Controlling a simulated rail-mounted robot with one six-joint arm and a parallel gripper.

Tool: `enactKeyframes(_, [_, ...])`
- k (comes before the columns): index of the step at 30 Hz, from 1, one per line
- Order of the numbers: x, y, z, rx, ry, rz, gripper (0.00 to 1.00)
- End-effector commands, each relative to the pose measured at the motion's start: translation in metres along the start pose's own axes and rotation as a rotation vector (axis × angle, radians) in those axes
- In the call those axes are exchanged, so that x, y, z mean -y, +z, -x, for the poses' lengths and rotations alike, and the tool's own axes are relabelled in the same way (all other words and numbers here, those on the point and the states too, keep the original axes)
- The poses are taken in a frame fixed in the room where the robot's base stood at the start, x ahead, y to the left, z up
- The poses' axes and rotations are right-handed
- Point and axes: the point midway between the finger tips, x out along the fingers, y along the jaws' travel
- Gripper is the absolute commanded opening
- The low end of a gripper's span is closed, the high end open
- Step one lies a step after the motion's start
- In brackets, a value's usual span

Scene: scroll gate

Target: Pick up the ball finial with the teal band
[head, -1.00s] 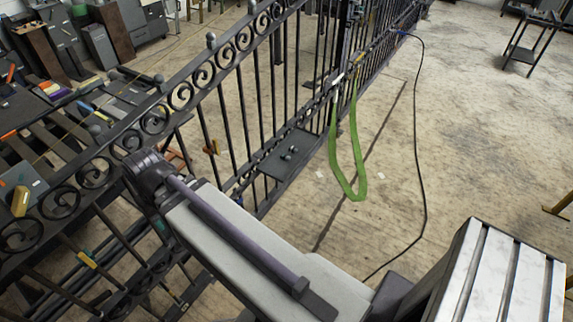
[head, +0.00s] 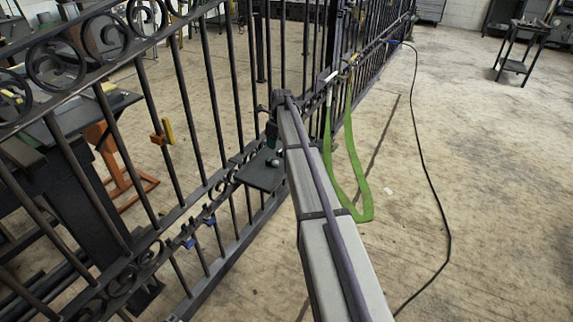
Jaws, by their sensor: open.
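A small dark shelf plate (head: 258,176) sits low against the gate. One or two small dark, rounded pieces, at least one with a pale highlight (head: 273,162), stand on it beside my arm. A dark, greenish shape (head: 271,136) rises just behind them, and I cannot tell whether it is a finial or part of my wrist. No teal band can be made out for certain. My arm reaches out to the gate, its far joint close above the shelf. I cannot make out my gripper's fingers; they are hidden beyond that joint or out of sight.
The black scroll gate (head: 213,95) runs from the near left to the far back. A green strap (head: 357,180) hangs in a loop to the right of my arm. A black cable (head: 436,195) crosses the floor. A dark stand (head: 518,55) is far right; the floor between is mostly open.

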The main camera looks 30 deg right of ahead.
Motion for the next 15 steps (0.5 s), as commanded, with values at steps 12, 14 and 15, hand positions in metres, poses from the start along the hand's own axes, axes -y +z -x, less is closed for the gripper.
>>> enactKeyframes(12, [0.000,-0.001,-0.061,-0.001,0.000,0.004,0.59])
enactKeyframes(14, [0.000,-0.001,-0.059,-0.001,0.000,0.004,0.59])
enactKeyframes(15, [0.000,0.000,-0.059,-0.001,0.000,0.004,0.59])
